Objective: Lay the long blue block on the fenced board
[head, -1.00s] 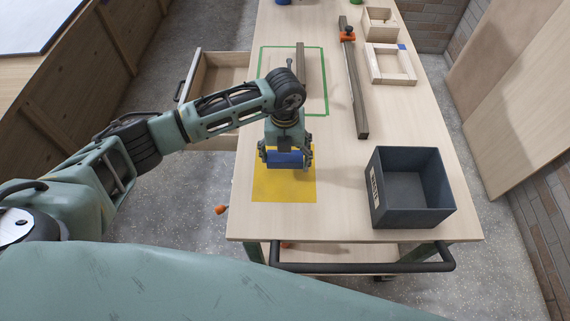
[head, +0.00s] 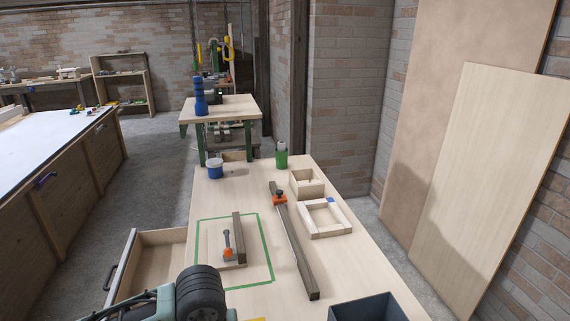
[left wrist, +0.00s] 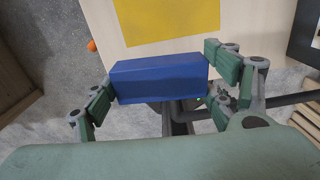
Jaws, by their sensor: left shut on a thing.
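The long blue block (left wrist: 160,80) is in my left gripper (left wrist: 158,84), whose green fingers close on its two ends in the left wrist view. Behind the block are the table's front edge and black bar; it appears raised. The fenced board (head: 214,246) lies inside a green outline on the table in the head view. It carries a dark upright fence strip (head: 237,228) on its right side and an orange-handled clamp (head: 228,248). My left gripper is outside the head view; only part of my arm shows at the bottom. My right gripper is not seen.
A yellow mat (left wrist: 170,18) lies near the table's front. A dark bin (head: 368,308) stands at the front right. A long dark beam (head: 298,255) and wooden frames (head: 324,218) lie right of the outline. An open drawer (head: 150,262) juts out left.

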